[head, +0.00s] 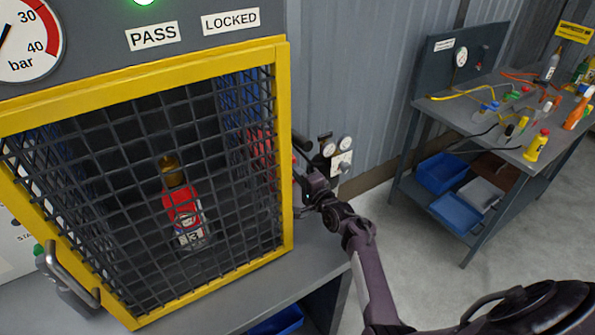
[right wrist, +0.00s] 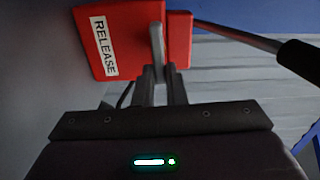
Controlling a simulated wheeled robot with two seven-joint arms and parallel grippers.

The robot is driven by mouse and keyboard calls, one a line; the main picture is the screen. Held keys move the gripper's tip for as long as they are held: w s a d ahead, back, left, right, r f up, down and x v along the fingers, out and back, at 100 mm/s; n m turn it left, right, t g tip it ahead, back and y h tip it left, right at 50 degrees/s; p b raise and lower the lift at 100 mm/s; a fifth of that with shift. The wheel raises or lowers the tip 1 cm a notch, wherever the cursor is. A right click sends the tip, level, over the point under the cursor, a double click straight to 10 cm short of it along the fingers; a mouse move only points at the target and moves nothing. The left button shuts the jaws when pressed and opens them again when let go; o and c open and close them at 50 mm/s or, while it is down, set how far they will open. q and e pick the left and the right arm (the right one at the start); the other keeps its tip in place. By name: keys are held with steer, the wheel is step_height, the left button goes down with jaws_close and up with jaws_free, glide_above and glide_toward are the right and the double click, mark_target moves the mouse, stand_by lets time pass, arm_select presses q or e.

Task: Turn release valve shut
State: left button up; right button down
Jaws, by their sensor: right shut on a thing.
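The release valve is a red block (right wrist: 130,25) with a white RELEASE label and a grey lever (right wrist: 157,42), in the right wrist view. My right gripper (right wrist: 160,75) is shut on the lever, its two fingers on either side of the lever's end. In the head view my right gripper (head: 303,172) is beside the right side of the yellow-framed cage. Red shows through the mesh there, but the lever cannot be made out. My left gripper is not in view.
A red bottle (head: 183,212) stands inside the mesh cage (head: 286,120), under PASS and LOCKED labels and a lit green lamp. A metal rod with a black grip (right wrist: 300,62) is close to the valve. A cluttered workbench (head: 425,118) stands right.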

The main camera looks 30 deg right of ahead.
steer(key=shift+m, duration=0.3)
steer(key=c, duration=1.5)
jaws_free()
steer(key=s, duration=0.7)
steer(key=shift+s+d+b, duration=0.35)
steer(key=shift+s+b, duration=0.05)
steer(key=shift+f, duration=0.1)
